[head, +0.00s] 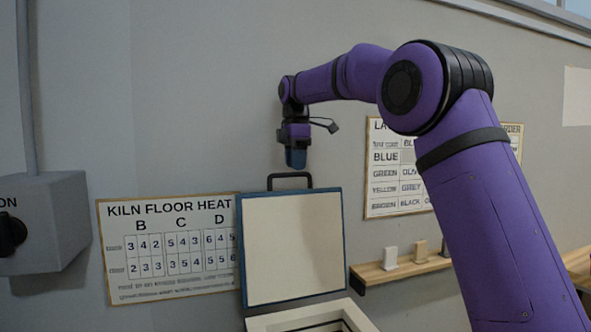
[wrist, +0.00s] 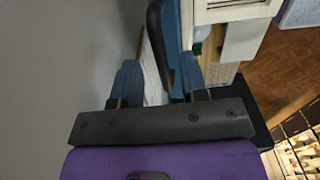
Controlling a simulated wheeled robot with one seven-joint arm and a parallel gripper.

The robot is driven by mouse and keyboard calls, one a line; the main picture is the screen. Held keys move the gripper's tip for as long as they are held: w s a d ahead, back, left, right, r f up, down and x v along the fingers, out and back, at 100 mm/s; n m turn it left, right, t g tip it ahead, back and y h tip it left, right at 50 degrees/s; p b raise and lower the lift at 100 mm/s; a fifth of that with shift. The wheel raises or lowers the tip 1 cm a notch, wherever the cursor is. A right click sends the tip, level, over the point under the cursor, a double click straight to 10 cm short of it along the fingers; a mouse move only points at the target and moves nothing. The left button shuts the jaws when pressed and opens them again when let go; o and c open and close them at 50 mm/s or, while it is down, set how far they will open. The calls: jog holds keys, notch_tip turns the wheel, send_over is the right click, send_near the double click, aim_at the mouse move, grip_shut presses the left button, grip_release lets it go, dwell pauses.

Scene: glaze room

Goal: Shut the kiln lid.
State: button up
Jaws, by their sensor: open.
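The kiln lid (head: 294,248) stands open and upright, its pale inner face toward me inside a blue rim. A black handle (head: 290,176) sticks up from its top edge. My gripper (head: 296,160) points down, open, with its fingertips just above or level with the top of the handle. In the wrist view the blue fingers (wrist: 157,78) are apart and the black handle (wrist: 156,40) appears in the gap between them, not gripped. I cannot tell whether a finger touches it. The kiln body (head: 312,317) shows only its pale upper rim below the lid.
The wall is close behind the lid. A kiln floor heat chart (head: 165,248) hangs left of it, and another chart (head: 393,180) hangs to the right. A wooden shelf (head: 400,270) with small tiles is right of the lid. A grey switch box (head: 42,225) is at far left.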

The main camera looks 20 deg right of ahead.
jog(key=shift+f, duration=1.05)
grip_shut()
